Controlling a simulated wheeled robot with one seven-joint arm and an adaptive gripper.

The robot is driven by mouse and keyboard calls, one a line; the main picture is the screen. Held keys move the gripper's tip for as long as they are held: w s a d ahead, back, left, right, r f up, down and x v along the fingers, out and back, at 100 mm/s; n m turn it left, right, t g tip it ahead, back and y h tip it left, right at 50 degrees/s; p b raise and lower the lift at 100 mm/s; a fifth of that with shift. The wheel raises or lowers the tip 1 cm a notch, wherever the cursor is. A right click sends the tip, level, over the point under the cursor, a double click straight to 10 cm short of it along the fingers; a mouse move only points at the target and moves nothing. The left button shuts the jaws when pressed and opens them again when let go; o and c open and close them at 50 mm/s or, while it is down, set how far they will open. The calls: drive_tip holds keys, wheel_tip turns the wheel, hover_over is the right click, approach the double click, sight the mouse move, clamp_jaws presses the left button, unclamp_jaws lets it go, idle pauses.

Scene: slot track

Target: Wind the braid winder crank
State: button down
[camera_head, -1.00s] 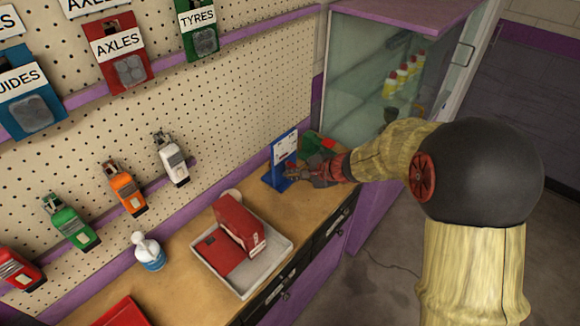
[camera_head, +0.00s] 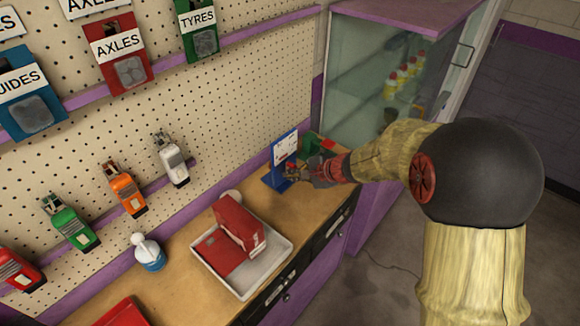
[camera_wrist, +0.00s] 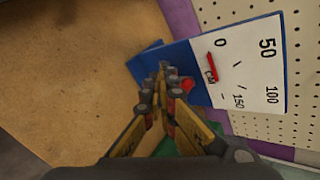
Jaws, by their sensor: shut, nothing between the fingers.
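A blue stand with a white dial panel (camera_head: 285,147) stands on the wooden counter against the pegboard; I take it for the winder. In the wrist view the dial (camera_wrist: 255,70) reads 0, 50, 100 and 150, with a red pointer (camera_wrist: 212,68) near 0. A small red knob (camera_wrist: 187,84), perhaps the crank's handle, shows just right of my fingertips. My gripper (camera_wrist: 163,88) is shut and empty, in front of the blue base (camera_wrist: 148,66). Whether it touches the knob is unclear. The crank arm is hidden behind the fingers. In the head view my gripper (camera_head: 293,173) is small.
A green object (camera_head: 311,146) stands close behind the blue stand. A grey tray (camera_head: 272,264) with red boxes sits nearer on the counter, beside a white-topped bottle (camera_head: 148,252). A glass cabinet (camera_head: 365,75) stands at the counter's far end. Counter left of the gripper is bare (camera_wrist: 70,70).

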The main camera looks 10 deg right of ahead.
drive_tip(key=shift+w+a, duration=0.4)
drive_tip(key=shift+w, duration=0.1)
idle(0.4)
drive_tip(key=shift+d+r, duration=0.1)
drive_tip(key=shift+w+d+r, duration=0.25)
drive_tip(key=shift+r, duration=0.05)
idle(0.4)
drive_tip(key=shift+d, duration=0.1)
drive_tip(key=shift+w+d+r, duration=0.2)
drive_tip(key=shift+w+d, duration=0.1)
drive_tip(key=shift+d, duration=0.05)
drive_tip(key=shift+d, duration=0.1)
idle(0.3)
